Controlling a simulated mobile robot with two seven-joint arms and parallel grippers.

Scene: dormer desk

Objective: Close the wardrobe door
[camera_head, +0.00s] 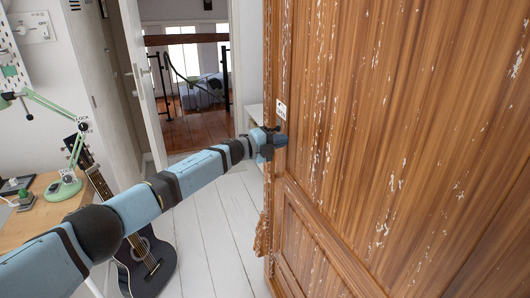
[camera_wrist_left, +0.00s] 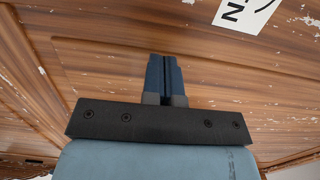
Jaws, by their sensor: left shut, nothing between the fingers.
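The wardrobe door (camera_head: 400,130) is a large brown wooden panel with chipped paint, filling the right of the head view. Its left edge runs upright near the middle of the picture. My left gripper (camera_head: 280,140) is at this edge, below a small white label (camera_head: 281,109). In the left wrist view the gripper (camera_wrist_left: 165,62) is shut and empty, its fingers together in front of the brown wood (camera_wrist_left: 110,70). I cannot tell whether the fingertips touch the wood. The label (camera_wrist_left: 245,12) shows there at the top. The rest of the wardrobe is not clearly seen. My right gripper is not in view.
A black guitar (camera_head: 148,262) leans by the wooden desk (camera_head: 40,218) on the left, where a green lamp (camera_head: 66,185) stands. A white open door (camera_head: 145,80) leads to another room. White floorboards (camera_head: 215,230) are clear between guitar and wardrobe door.

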